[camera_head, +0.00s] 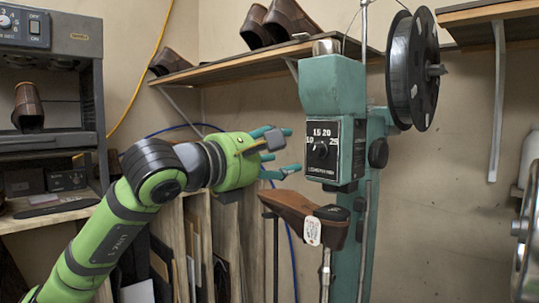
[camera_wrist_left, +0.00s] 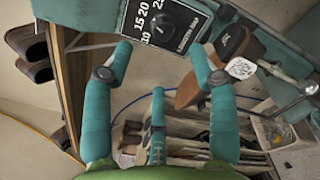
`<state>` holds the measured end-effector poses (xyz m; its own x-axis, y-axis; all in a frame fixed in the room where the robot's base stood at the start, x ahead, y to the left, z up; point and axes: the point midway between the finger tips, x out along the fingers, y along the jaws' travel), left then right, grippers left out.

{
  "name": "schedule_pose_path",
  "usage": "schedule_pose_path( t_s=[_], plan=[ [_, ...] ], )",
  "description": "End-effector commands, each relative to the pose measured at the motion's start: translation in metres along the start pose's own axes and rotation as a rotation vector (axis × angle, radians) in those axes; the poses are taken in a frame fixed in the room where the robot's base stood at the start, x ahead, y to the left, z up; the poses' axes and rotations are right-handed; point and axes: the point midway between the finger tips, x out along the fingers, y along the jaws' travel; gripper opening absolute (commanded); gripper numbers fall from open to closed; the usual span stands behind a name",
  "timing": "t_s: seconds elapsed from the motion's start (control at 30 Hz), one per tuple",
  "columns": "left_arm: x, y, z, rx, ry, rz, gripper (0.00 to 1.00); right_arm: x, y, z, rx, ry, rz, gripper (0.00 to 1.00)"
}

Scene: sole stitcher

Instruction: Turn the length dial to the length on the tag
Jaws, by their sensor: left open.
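The length dial (camera_head: 320,150) is a black knob on a black panel with white numbers 10, 15, 20 and 25, on the front of the teal stitcher (camera_head: 334,88). In the left wrist view the dial (camera_wrist_left: 163,25) is near the top, beyond the fingertips. Its exact setting is too small to tell. The white tag (camera_head: 312,231) hangs on a brown shoe (camera_head: 298,208) below the panel; its writing is unreadable. It also shows in the left wrist view (camera_wrist_left: 241,68). My left gripper (camera_head: 287,151) is open and empty, left of the dial and apart from it.
A wall shelf (camera_head: 240,66) with brown shoes runs behind the stitcher. A black spool (camera_head: 412,70) sits at the stitcher's upper right. A grey rack (camera_head: 80,100) stands at left. Upright boards (camera_head: 200,235) lean below my arm.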

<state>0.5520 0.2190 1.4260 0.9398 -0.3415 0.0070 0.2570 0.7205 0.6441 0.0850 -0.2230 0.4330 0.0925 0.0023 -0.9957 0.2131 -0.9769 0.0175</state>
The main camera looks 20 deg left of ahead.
Motion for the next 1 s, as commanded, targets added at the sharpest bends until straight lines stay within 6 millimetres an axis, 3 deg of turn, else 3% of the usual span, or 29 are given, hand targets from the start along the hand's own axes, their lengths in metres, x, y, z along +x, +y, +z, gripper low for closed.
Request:
schedule_pose_path(
  t_s=[0.23,0.77,0.87,0.97,1.0],
  plan=[
    [-0.023,0.000,0.000,0.000,0.000,-0.001,0.58,0.000,-0.001,0.000,0.000,0.000,-0.001,0.40],
    [-0.023,-0.003,0.001,-0.004,-0.006,-0.008,0.58,0.000,-0.001,0.000,0.000,0.000,-0.001,0.40],
    [-0.017,-0.024,0.004,-0.035,-0.049,-0.070,0.58,0.000,-0.001,0.000,0.000,0.000,-0.001,0.40],
    [-0.007,-0.071,0.013,-0.133,-0.158,-0.215,0.58,0.000,-0.001,0.000,0.000,0.000,-0.001,0.40],
    [-0.005,-0.097,0.020,-0.206,-0.225,-0.294,0.58,0.000,-0.001,0.000,0.000,0.000,-0.001,0.40]
  ],
)
